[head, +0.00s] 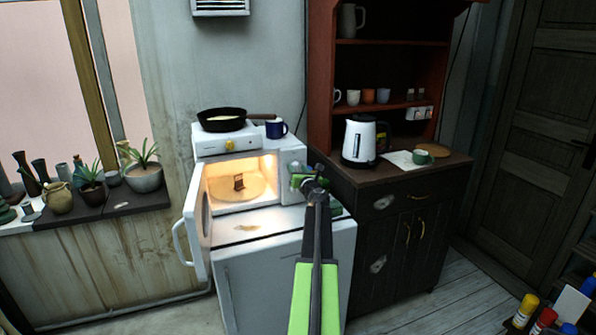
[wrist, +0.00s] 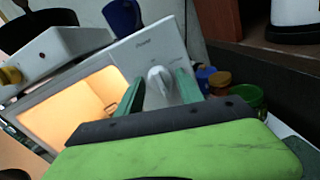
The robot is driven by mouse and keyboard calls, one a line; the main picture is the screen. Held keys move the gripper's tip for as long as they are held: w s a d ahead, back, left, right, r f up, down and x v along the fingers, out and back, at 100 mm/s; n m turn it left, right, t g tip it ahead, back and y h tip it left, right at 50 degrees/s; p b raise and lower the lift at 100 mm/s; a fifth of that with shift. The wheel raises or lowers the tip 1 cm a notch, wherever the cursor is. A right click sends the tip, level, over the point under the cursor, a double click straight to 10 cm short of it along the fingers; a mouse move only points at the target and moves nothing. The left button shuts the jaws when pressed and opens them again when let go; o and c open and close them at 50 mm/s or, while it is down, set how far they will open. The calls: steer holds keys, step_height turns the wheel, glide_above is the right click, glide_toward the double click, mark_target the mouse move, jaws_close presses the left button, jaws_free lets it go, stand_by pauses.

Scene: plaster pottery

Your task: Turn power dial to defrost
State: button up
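The white microwave (head: 293,160) stands with its door (head: 198,225) swung open to the left and its inside lit. It also shows in the wrist view (wrist: 122,55). On its control panel, the wrist view shows one pale dial (wrist: 159,82) with small lettering above it, too blurred to read surely. My gripper (head: 305,182) is in front of the panel and hides the dial in the head view. In the wrist view, my gripper's green fingers (wrist: 160,80) are apart, one on each side of the dial. I cannot tell whether they touch it.
A white hot plate (head: 205,144) on the microwave carries a black pan (head: 222,120), with a blue mug (head: 276,129) beside it. A brown object (head: 239,182) is inside the microwave. A kettle (head: 359,140) stands on the dark cabinet at right.

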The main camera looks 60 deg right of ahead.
jaws_close()
steer(key=n+b, duration=0.1)
steer(key=n, duration=0.4)
steer(key=shift+f, duration=0.1)
steer(key=n, duration=0.5)
steer(key=shift+a+n+t+b, duration=0.1)
steer(key=shift+n+t+b, duration=0.2)
steer(key=n, duration=0.6)
steer(key=shift+f+n+t, duration=0.1)
steer(key=shift+n+t, duration=0.2)
steer(key=shift+n, duration=0.1)
steer(key=n, duration=0.4)
steer(key=shift+n+y, duration=0.3)
steer(key=shift+y, duration=0.1)
steer(key=shift+n, duration=1.4)
steer(key=shift+f, duration=0.1)
